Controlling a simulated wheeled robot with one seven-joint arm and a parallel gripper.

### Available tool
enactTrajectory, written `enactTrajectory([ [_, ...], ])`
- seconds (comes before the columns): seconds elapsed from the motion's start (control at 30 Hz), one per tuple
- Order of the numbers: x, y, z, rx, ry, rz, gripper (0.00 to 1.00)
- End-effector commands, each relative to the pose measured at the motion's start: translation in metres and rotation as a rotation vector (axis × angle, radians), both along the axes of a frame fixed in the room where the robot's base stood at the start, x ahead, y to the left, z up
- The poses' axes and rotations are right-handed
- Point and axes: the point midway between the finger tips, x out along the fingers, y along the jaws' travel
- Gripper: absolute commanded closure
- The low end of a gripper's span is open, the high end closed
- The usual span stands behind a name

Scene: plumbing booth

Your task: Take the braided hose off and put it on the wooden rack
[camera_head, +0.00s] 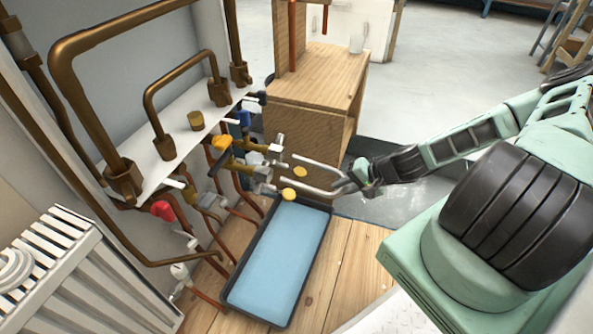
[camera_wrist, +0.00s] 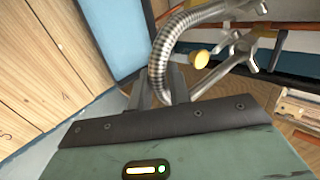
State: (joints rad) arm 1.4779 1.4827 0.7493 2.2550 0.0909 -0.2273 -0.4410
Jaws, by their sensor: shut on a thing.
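The silver braided hose (camera_head: 318,164) bends in a U beside the valves and fittings (camera_head: 270,155) on the pipe wall. My gripper (camera_head: 353,182) is shut on the bend of the hose. In the wrist view the ribbed hose (camera_wrist: 160,58) passes between my fingers (camera_wrist: 165,88) and curves toward the upper right. I cannot tell whether its ends are joined to the fittings. Two yellow round caps (camera_head: 300,172) show near the hose. A wooden stand (camera_head: 325,75) with an upright board is behind the fittings; it may be the rack.
A dark-rimmed tray with a blue bottom (camera_head: 281,248) lies on plank flooring below the hose. Brown pipes (camera_head: 95,100) and a white radiator (camera_head: 70,275) are at left. Grey floor (camera_head: 440,70) is open behind my arm.

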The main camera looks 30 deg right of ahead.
Motion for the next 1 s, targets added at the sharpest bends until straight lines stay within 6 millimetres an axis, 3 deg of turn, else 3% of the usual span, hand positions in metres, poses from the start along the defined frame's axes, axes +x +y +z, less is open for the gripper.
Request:
enactTrajectory([
  [0.7, -0.038, -0.030, 0.001, 0.001, 0.000, -0.001, 1.00],
  [1.0, -0.045, -0.035, 0.000, 0.000, 0.000, 0.000, 1.00],
])
